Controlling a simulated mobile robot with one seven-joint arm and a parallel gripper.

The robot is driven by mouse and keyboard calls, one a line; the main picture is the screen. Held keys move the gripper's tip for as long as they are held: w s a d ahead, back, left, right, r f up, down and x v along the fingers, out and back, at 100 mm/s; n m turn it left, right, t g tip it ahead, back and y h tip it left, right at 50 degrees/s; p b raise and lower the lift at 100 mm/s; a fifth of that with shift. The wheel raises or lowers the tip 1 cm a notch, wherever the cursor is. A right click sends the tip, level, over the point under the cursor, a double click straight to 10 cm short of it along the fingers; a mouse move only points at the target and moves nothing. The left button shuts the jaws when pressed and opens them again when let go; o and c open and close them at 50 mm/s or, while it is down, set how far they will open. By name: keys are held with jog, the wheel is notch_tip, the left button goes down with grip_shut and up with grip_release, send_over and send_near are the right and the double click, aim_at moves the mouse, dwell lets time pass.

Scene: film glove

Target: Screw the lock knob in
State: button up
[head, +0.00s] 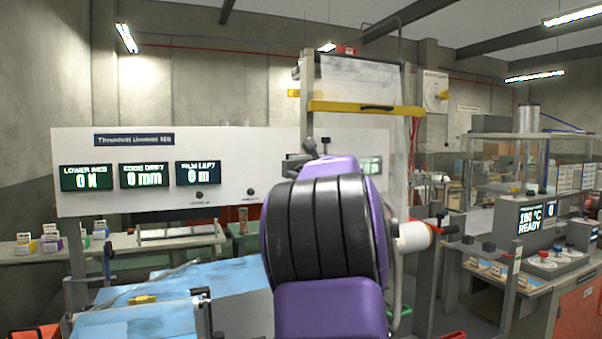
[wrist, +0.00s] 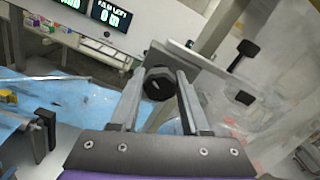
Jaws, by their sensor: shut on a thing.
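The lock knob, a dark faceted knob (wrist: 158,84), is between the two grey fingers of my gripper (wrist: 159,88) in the wrist view. My gripper is shut on it. A pale flat plate or bar (wrist: 188,62) passes just beyond the fingertips. I cannot tell how deep the knob's thread sits. In the head view my purple and black arm fills the middle and hides the knob and most of the gripper.
A white panel (head: 150,140) with lit displays stands at the left, above a blue-covered table (head: 215,280). A tall frame with a yellow bar (head: 365,108) rises behind my arm. A white roll (head: 413,237) is close to my arm's right. A control bench (head: 545,275) stands at right.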

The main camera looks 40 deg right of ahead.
jog(key=shift+r+m, duration=0.1)
jog(key=shift+m, duration=0.2)
grip_shut()
jog(key=shift+m+p, duration=0.8)
jog(key=shift+m, duration=0.2)
jog(key=m+p, duration=0.2)
jog(key=m, duration=0.1)
jog(key=shift+m, duration=0.3)
jog(key=m+p, duration=0.3)
jog(key=m, duration=0.2)
jog(key=shift+m, duration=0.3)
jog(key=o, duration=1.2)
grip_release()
jog(key=shift+s, duration=0.15)
